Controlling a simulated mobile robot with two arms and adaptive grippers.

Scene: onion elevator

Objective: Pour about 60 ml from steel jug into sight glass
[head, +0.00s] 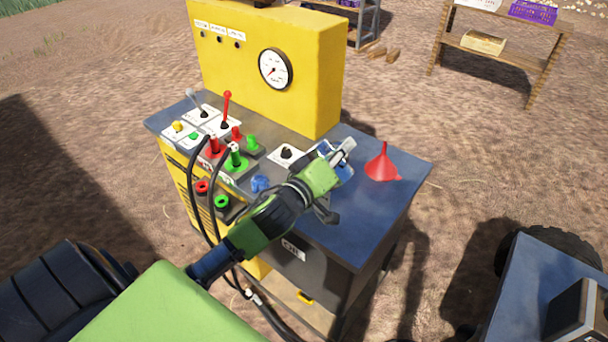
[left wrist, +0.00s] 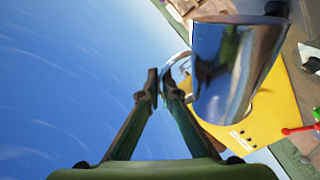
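The steel jug (left wrist: 235,75) is a shiny metal vessel close in front of my left gripper (left wrist: 160,85) in the left wrist view. The two fingertips sit close together at the jug's handle loop (left wrist: 181,68) and appear shut on it. In the head view my left gripper (head: 333,165) is over the blue bench top, and only a bit of shiny metal (head: 346,147) shows beyond it. The jug's contents are not visible. I cannot make out the sight glass in either view. My right gripper is not in view.
A red funnel (head: 382,164) stands on the blue bench top (head: 375,205), right of my gripper. A yellow panel (head: 265,60) with a round gauge (head: 275,69) rises behind. Levers, coloured couplings (head: 236,157) and black hoses crowd the left side. The bench's right front is clear.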

